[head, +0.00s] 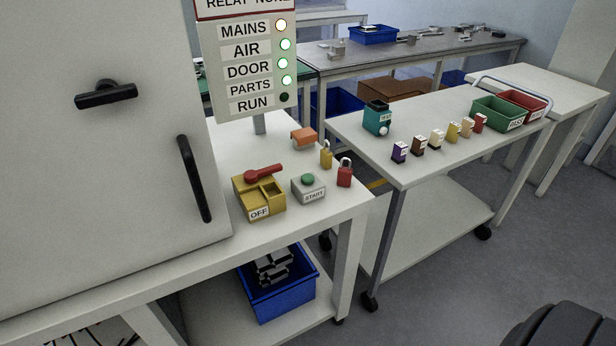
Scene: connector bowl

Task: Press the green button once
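The green button (308,179) is a low round cap on top of a small grey box labelled START (312,194). The box sits on the white bench near its right front corner. Nothing covers the button in the head view. Neither of my grippers shows in this view.
Left of the START box is a yellow OFF box (259,212) with a red lever (264,172). A large grey cabinet (110,170) fills the left.

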